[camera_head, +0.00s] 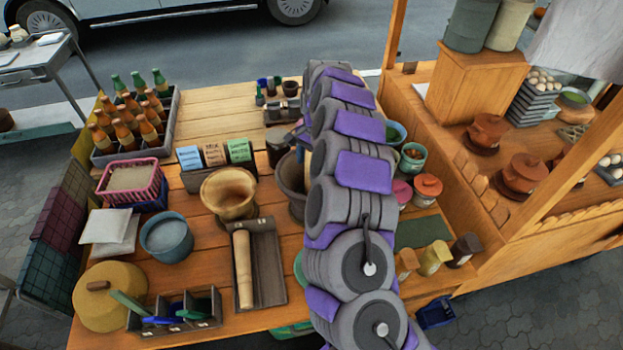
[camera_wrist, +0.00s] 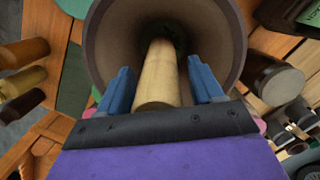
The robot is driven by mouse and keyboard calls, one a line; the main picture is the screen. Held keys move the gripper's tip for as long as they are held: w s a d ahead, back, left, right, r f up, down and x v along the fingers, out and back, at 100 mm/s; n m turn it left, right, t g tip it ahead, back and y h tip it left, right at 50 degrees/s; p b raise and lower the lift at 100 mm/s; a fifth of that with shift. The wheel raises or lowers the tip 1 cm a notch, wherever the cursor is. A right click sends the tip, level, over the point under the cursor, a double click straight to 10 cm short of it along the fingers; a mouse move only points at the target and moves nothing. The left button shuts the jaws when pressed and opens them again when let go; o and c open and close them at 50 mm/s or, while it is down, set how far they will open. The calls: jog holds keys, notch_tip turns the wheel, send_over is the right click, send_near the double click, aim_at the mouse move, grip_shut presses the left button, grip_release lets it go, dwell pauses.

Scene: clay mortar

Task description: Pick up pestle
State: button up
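In the wrist view, a pale wooden pestle (camera_wrist: 158,72) stands inside a deep grey-brown mortar (camera_wrist: 232,50), its top end towards me. My gripper (camera_wrist: 162,84) is open, with one blue finger on each side of the pestle. A narrow gap shows on the right; contact on the left is hard to judge. In the head view, the dark mortar (camera_head: 291,186) is partly hidden behind my arm, and the pestle in it is not visible. A second wooden pestle (camera_head: 242,268) lies in a dark tray (camera_head: 272,262), in front of a tan wooden mortar (camera_head: 229,192).
A bottle crate (camera_head: 166,140), pink basket (camera_head: 131,181), blue-grey pot (camera_head: 167,237), round lidded container (camera_head: 109,297) and divided box (camera_head: 174,312) crowd the left table. Jars (camera_head: 428,187) and small bottles (camera_head: 434,259) stand right of my arm. A wooden counter (camera_head: 497,245) borders the right.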

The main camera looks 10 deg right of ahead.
grip_shut()
dwell(0.4)
